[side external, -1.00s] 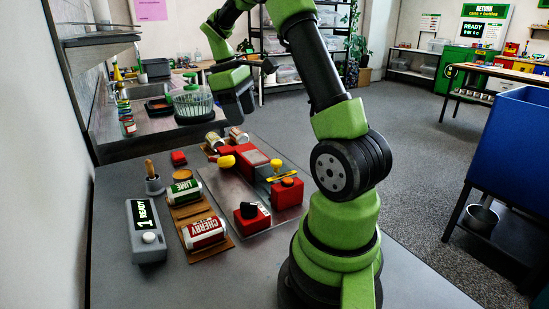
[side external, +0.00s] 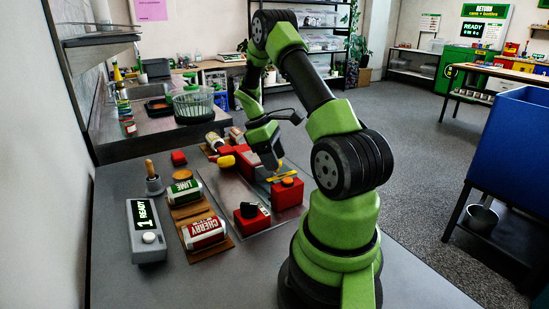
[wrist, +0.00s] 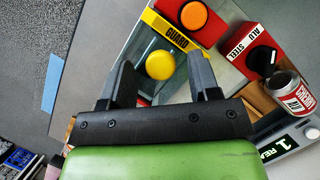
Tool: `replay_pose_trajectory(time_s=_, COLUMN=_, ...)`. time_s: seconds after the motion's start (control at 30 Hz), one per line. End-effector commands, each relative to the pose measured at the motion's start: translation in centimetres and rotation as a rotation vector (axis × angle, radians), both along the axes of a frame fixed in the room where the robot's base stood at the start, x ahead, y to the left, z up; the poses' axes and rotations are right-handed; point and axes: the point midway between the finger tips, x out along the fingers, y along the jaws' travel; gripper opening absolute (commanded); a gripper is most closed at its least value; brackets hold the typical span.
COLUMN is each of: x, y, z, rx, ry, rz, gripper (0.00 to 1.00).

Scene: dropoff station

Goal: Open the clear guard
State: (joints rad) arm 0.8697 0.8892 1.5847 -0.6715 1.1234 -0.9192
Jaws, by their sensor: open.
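The clear guard (wrist: 143,45) shows in the wrist view as a see-through panel with a yellow GUARD strip and a round yellow knob (wrist: 160,65). In the side view its yellow strip (side external: 284,174) shows beside the red box with the orange button (side external: 288,193); the panel is hard to make out. The guard looks closed, but I cannot be sure. My gripper (wrist: 162,80) is open and empty, pointing down above the guard. The knob appears between its two fingers in the wrist view; I cannot tell how far below the fingertips it is.
A red box with a black selector knob (side external: 252,215) stands nearby. A cherry can (side external: 204,232) and a lime can (side external: 184,190) lie on a wooden rack to the left. A grey box reading 1 READY (side external: 147,232) is further left. The front of the table is clear.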

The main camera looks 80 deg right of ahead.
Motion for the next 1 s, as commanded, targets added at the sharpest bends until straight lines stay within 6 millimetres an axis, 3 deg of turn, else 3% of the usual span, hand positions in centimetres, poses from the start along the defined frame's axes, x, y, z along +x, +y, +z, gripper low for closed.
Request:
replay_pose_trajectory(time_s=0.33, x=-0.2, y=0.0, z=-0.4, rx=0.000, ry=0.000, rz=-0.001, gripper=0.54)
replay_pose_trajectory(time_s=0.57, x=-0.2, y=0.0, z=-0.4, rx=0.000, ry=0.000, rz=-0.001, gripper=0.01)
replay_pose_trajectory(time_s=0.77, x=0.1, y=-0.3, z=-0.4, rx=-0.001, ry=0.000, rz=-0.001, gripper=0.00)
replay_pose_trajectory(time_s=1.0, x=2.1, y=-2.3, z=-0.4, rx=-0.004, ry=0.001, rz=0.002, gripper=0.00)
